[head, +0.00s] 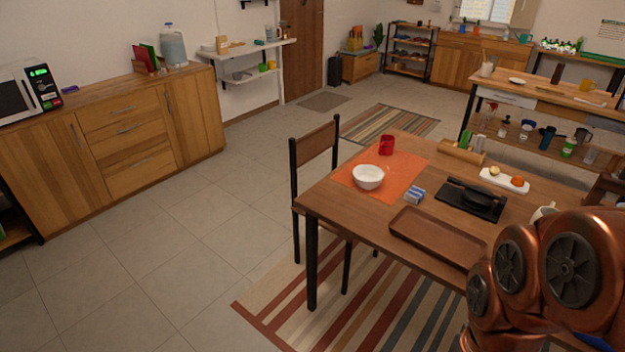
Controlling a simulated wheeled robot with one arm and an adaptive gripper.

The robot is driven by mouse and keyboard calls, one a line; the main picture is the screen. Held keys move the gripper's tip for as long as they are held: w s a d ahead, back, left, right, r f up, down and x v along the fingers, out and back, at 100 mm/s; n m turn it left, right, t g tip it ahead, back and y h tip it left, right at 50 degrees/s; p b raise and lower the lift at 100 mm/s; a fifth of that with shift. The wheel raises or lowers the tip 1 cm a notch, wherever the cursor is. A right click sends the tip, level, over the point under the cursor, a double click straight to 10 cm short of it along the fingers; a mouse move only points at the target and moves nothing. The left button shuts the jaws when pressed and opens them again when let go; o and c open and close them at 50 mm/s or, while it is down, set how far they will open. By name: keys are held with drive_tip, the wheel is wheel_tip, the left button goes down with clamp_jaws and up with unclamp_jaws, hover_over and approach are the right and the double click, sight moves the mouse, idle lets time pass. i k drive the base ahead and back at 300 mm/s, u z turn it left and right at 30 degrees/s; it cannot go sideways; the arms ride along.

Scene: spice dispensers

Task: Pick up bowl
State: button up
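A white bowl (368,177) stands upright on an orange placemat (405,164) near the left end of the wooden table (345,207). No gripper is near the bowl. My arm's copper-coloured links fill the lower right corner. My gripper is not in view, so its state does not show.
A red mug (386,145) stands behind the bowl. A blue-and-white box (415,195), a black board with a pan (470,202), a brown tray (437,237) and a white plate with fruit (504,180) share the table. A chair (315,165) stands at its left side. The tiled floor on the left is clear.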

sight(366, 177)
drive_tip(key=u, duration=0.75)
drive_tip(key=i, duration=0.7)
drive_tip(key=u, duration=0.45)
drive_tip(key=i, duration=0.85)
drive_tip(key=z, duration=0.45)
